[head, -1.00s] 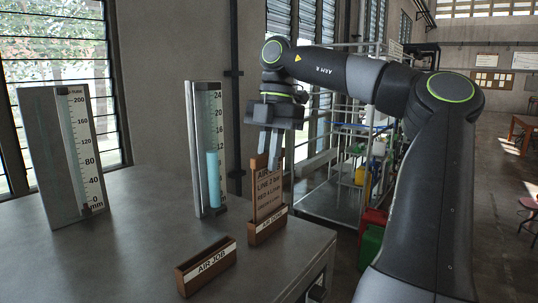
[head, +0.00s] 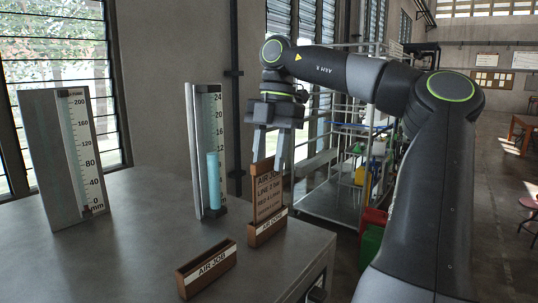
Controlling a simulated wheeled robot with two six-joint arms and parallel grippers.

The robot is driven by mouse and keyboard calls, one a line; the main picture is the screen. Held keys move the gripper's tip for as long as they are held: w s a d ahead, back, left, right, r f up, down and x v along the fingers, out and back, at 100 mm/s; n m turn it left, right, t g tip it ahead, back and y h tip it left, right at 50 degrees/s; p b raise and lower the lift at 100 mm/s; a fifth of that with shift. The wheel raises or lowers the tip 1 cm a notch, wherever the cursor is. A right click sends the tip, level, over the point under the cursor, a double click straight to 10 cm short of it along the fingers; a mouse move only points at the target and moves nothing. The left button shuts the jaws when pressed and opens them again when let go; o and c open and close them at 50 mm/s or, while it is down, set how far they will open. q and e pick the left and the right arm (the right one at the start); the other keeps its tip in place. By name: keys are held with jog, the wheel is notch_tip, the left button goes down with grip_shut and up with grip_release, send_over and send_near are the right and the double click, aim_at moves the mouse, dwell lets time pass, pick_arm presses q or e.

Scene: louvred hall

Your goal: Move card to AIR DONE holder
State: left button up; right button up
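The brown card (head: 268,192) with several lines of print stands upright in the AIR DONE holder (head: 267,230), near the table's right edge. The lower part of the card is hidden inside the holder. My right gripper (head: 269,160) points down just above the card, its two fingers spread apart around the card's top edge. It looks open, and the card stands without being pinched. The AIR JOB holder (head: 208,269) is empty, nearer the front. My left gripper is not in view.
The grey table (head: 120,245) also carries a gauge with a blue column (head: 213,178) behind the holders and a second gauge (head: 82,150) at left. The table's middle is clear. A shelf rack with coloured containers (head: 362,172) stands beyond the table's right edge.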

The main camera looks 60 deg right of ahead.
jog(key=p+v, duration=0.1)
jog(key=v, duration=0.1)
jog(key=p+v, duration=0.4)
jog(key=shift+a+r, duration=0.25)
jog(key=shift+a, duration=0.05)
jog(key=shift+f, duration=0.1)
jog(key=shift+d+r, duration=0.2)
jog(key=shift+r, duration=0.25)
jog(key=p+v, duration=0.2)
jog(key=v, duration=0.9)
